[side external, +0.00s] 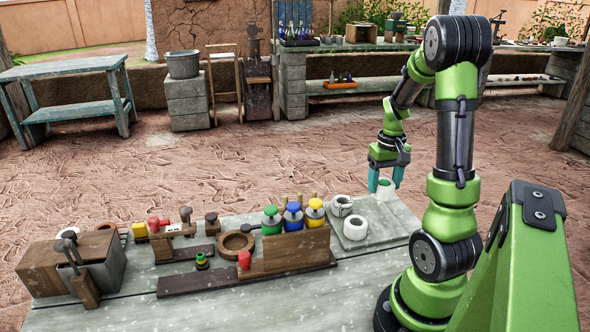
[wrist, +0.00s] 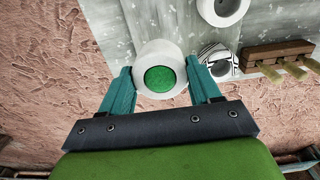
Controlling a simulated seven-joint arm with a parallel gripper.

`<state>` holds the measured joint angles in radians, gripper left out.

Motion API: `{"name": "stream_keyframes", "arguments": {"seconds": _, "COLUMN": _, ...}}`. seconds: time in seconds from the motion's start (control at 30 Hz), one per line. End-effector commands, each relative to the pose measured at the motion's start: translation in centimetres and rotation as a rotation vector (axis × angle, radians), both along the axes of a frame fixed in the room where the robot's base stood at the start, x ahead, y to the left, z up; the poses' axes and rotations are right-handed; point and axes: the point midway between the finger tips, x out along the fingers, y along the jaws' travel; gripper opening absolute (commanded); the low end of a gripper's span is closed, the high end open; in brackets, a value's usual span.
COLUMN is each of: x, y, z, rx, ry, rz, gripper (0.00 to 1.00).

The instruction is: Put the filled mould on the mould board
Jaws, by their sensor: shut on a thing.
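The filled mould (side external: 386,189) is a white round cup; its green filling shows in the wrist view (wrist: 160,78). My gripper (side external: 384,184) is shut on it, with one teal finger on each side, and holds it upright. The mould board (side external: 388,214) appears to be the pale grey slab at the right end of the bench. The held mould is over or beside its far edge; I cannot tell whether it touches.
A plain white mould (side external: 355,228) and a dark-patterned white mould (side external: 342,205) stand on the slab's left part. A wooden rack (side external: 290,252) with green, blue and yellow-topped tools stands left of it. The slab's right part is clear.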

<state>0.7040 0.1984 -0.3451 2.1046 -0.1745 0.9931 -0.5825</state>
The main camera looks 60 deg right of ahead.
Motion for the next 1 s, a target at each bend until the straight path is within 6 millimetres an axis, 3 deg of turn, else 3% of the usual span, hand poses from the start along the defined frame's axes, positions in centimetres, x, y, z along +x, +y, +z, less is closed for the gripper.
{"name": "stream_keyframes", "arguments": {"seconds": 0.1, "x": -0.1, "y": 0.1, "z": -2.0, "rx": 0.004, "ry": 0.004, "rz": -0.007, "gripper": 0.26}}
{"name": "stream_keyframes", "arguments": {"seconds": 0.5, "x": 0.0, "y": 0.0, "z": -6.8, "rx": 0.001, "ry": 0.003, "rz": -0.003, "gripper": 0.26}}
{"name": "stream_keyframes", "arguments": {"seconds": 0.9, "x": 0.0, "y": 0.0, "z": -7.3, "rx": 0.0, "ry": 0.001, "rz": -0.001, "gripper": 0.26}}
{"name": "stream_keyframes", "arguments": {"seconds": 0.93, "x": 0.0, "y": 0.0, "z": -7.4, "rx": 0.001, "ry": 0.002, "rz": 0.0, "gripper": 0.64}}
{"name": "stream_keyframes", "arguments": {"seconds": 1.0, "x": 0.0, "y": 0.0, "z": -7.3, "rx": 0.0, "ry": 0.001, "rz": 0.0, "gripper": 0.74}}
